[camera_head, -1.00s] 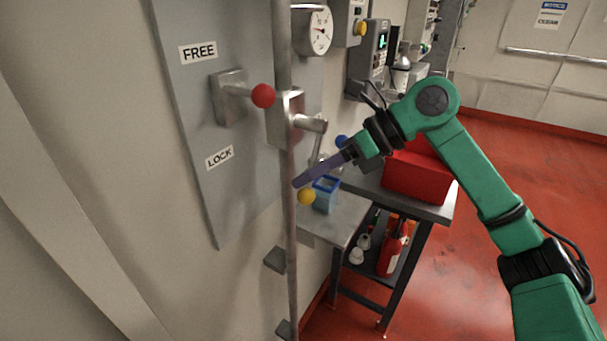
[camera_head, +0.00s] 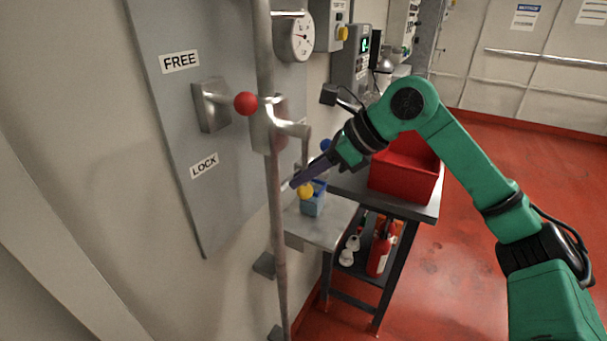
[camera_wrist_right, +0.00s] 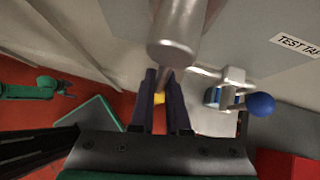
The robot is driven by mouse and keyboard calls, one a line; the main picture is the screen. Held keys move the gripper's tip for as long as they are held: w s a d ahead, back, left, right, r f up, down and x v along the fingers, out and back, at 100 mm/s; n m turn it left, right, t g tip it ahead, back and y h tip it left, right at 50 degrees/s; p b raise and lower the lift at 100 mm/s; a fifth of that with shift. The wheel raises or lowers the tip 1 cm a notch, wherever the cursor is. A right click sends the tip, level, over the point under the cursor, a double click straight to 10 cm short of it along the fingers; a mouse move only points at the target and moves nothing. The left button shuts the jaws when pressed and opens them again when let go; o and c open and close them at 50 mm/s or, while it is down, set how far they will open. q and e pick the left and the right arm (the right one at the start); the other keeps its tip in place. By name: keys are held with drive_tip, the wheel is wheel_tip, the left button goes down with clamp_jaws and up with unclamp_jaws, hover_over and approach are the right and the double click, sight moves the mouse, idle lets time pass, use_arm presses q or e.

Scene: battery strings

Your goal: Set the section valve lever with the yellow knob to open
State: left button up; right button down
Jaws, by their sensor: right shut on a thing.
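The section valve (camera_head: 270,125) is a grey body on the vertical pipe, with a grey hub sticking out to the right. Its lever (camera_head: 304,150) hangs down from the hub and ends in a yellow knob (camera_head: 305,191). My right gripper (camera_head: 293,183) comes in from the right, its dark fingers shut on the lever close to the knob. In the right wrist view the big grey hub (camera_wrist_right: 174,45) partly hides the lever, and the yellow knob (camera_wrist_right: 159,98) shows between the fingers (camera_wrist_right: 164,78). My left gripper (camera_wrist_right: 66,88) shows small at the left there; its jaws are unclear.
A red-knobbed lever (camera_head: 245,103) sits on the FREE/LOCK panel (camera_head: 165,110). A blue knob (camera_wrist_right: 261,104) is right of the fingers. A red bin (camera_head: 405,185) stands farther right.

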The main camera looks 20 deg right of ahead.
drive_tip(key=c, duration=0.9)
unclamp_jaws()
drive_tip(key=shift+d, duration=0.1)
drive_tip(key=v, duration=1.4)
drive_tip(key=shift+s+d+r, duration=0.1)
drive_tip(key=shift+d+r, duration=0.05)
drive_tip(key=shift+d, duration=0.05)
